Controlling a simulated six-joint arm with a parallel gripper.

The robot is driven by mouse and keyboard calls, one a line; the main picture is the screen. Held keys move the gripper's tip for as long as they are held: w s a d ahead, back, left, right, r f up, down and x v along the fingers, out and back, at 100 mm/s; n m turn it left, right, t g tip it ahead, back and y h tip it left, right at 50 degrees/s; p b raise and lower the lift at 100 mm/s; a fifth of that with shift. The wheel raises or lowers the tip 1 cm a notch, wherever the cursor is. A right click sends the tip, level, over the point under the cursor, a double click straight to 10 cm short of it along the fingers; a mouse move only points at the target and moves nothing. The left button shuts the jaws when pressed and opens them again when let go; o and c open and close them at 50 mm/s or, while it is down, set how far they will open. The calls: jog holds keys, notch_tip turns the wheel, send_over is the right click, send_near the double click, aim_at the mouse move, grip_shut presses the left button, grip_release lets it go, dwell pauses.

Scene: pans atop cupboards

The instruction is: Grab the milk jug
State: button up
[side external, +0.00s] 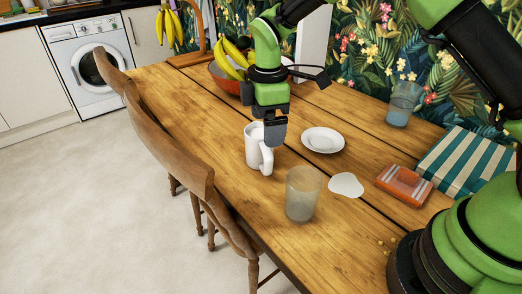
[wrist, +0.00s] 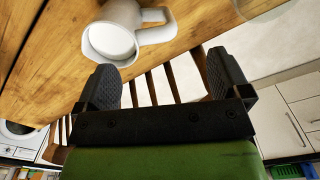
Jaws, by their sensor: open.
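The white milk jug (side external: 254,150) stands upright on the wooden table, with its handle on the right side in the side view. In the wrist view the jug (wrist: 112,38) is at the top, beyond the left fingertip, and its mouth shows a white inside. Its handle points right, toward the gap between the fingers. My gripper (side external: 275,128) is open and empty, with its fingers wide apart in the wrist view (wrist: 164,72). In the side view it overlaps the jug's upper right edge; I cannot tell whether they touch.
A cloudy glass (side external: 303,196) and a white puddle-like patch (side external: 346,185) lie in front of the jug. A white plate (side external: 322,140) is to its right. A fruit bowl (side external: 222,78) stands behind. A chair (side external: 190,165) is along the left table edge.

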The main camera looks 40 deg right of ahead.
aim_at(266, 154)
jog(key=f, duration=0.8)
jog(key=shift+w+d+f, duration=0.1)
jog(key=shift+w+f, duration=0.1)
jog(key=shift+f, duration=0.2)
jog(key=c, duration=1.4)
